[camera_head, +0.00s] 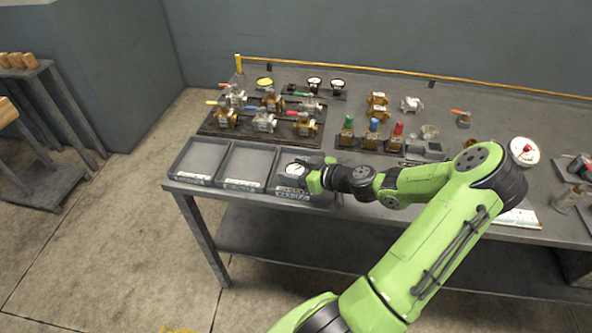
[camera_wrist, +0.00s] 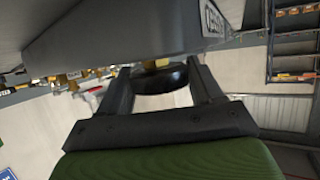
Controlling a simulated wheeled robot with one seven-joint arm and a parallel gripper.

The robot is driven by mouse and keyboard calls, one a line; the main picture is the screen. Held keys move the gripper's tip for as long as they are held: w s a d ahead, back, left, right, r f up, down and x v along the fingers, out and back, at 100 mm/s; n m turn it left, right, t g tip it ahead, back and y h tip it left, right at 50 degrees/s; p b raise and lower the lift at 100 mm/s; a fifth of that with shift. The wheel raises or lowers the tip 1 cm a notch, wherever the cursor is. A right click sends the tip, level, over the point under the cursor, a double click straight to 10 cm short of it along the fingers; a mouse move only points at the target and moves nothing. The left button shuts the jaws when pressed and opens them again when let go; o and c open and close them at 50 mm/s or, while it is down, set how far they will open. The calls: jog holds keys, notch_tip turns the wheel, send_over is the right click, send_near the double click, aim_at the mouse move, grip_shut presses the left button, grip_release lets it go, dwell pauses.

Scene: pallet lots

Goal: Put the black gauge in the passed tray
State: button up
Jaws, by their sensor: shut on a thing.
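My gripper (camera_head: 308,176) is shut on the black gauge (camera_head: 295,169), a round gauge with a white dial. The gauge is over or inside the rightmost of three grey trays at the table's front left; I cannot tell whether it touches the bottom. In the wrist view the dark round body of the gauge (camera_wrist: 162,79) sits between the two fingers (camera_wrist: 160,88), close to a grey tray wall (camera_wrist: 130,28). The three trays are the left one (camera_head: 186,158), the middle one (camera_head: 229,163) and the right one (camera_head: 284,184). Their front labels are too small to read surely.
Behind the trays, a dark board (camera_head: 245,134) holds several valves with coloured handles. Two white-faced gauges (camera_head: 314,83) lie farther back. A round white-faced item (camera_head: 524,151) lies at the right.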

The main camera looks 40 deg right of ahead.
jog(key=shift+f, duration=0.2)
jog(key=o, duration=1.1)
jog(key=shift+o, duration=0.2)
jog(key=shift+r, duration=0.1)
